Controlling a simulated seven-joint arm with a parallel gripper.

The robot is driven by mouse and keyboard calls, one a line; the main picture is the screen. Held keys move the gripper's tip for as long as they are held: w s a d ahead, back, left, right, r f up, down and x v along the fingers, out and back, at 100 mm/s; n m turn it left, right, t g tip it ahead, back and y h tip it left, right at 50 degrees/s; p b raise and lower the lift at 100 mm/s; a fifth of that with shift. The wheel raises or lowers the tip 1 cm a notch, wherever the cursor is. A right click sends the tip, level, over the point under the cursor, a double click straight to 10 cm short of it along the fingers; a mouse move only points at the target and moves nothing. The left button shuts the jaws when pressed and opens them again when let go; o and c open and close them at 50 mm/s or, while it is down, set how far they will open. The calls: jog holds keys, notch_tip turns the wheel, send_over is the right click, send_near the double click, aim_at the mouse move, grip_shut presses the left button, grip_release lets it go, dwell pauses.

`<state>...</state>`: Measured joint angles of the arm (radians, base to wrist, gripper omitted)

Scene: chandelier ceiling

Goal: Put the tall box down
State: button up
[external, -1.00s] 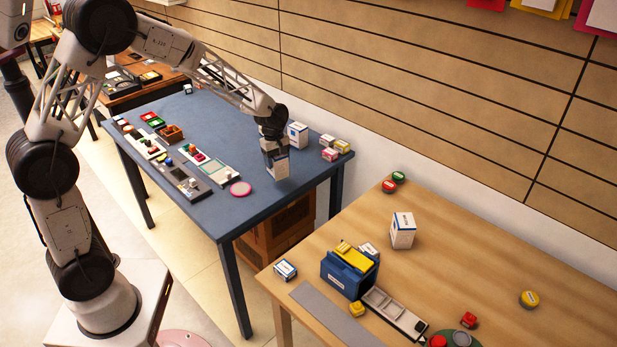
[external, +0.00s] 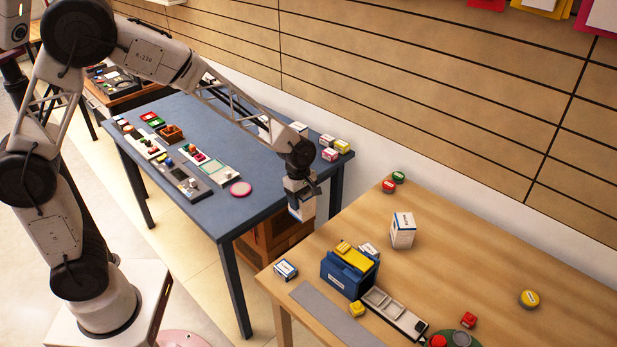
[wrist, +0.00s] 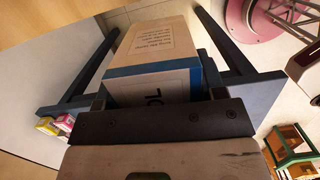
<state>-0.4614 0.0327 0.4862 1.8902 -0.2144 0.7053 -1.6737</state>
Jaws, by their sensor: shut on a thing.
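My gripper (external: 298,192) is shut on a tall white box with a blue band (external: 302,211). In the external view it holds the box in the air at the right end of the blue table (external: 262,196), close to that table's edge. In the wrist view the held box (wrist: 154,52) fills the middle, with printed text on its long face and a blue stripe near the jaws. The jaws (wrist: 155,98) cover its near end. Another white box (external: 403,230) of similar look stands upright on the wooden table.
The wooden table (external: 470,240) holds a blue holder with a yellow top (external: 349,270), a small white box (external: 285,270) and a grey tray (external: 394,312). Its back middle is clear. Small pink and yellow boxes (external: 335,147) sit at the blue table's back right corner.

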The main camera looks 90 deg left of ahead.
jog(key=w+d, duration=0.1)
jog(key=d, duration=0.7)
jog(key=shift+w+d+n, duration=0.2)
jog(key=shift+n, duration=0.1)
jog(key=shift+w, duration=0.1)
jog(key=w+a, duration=0.2)
jog(key=w, duration=0.5)
jog(key=w+a+f, duration=0.1)
jog(key=w+a, duration=0.1)
jog(key=w, duration=0.6)
jog(key=shift+a+f, duration=0.25)
jog(key=shift+a, duration=0.1)
jog(key=shift+f, duration=1.75)
jog(key=shift+f, duration=0.1)
jog(key=o, duration=1)
